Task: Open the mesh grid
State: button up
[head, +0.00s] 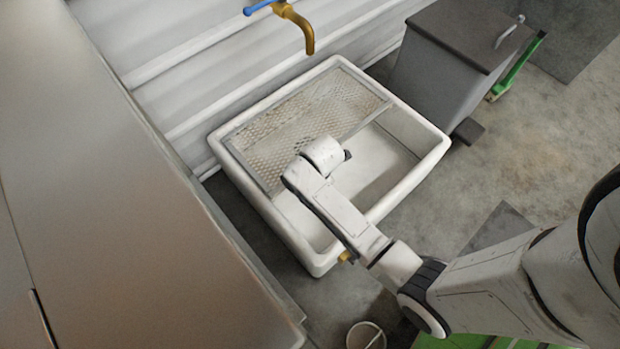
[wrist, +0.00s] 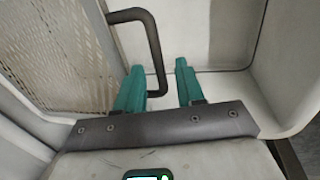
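The mesh grid (head: 312,112) is a metal panel in a grey frame, lying over the back part of the white sink (head: 428,165) in the head view. In the wrist view the mesh grid (wrist: 62,50) is at the left, with a dark bent handle (wrist: 132,14) standing out from its edge. My gripper (wrist: 159,66) has two teal fingers, spread apart. The long bar of the handle lies between the fingers in the picture, with gaps visible; its lower end meets the left finger's outline, and I cannot tell if they touch. In the head view my wrist hides the fingers and handle.
A brass tap (head: 298,25) with a blue lever hangs above the sink's back edge. A grey lidded bin (head: 445,65) stands to the right. A large metal worktop (head: 110,200) fills the left. A white bucket (head: 366,335) is at the front.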

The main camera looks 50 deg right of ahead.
grip_shut()
dwell(0.4)
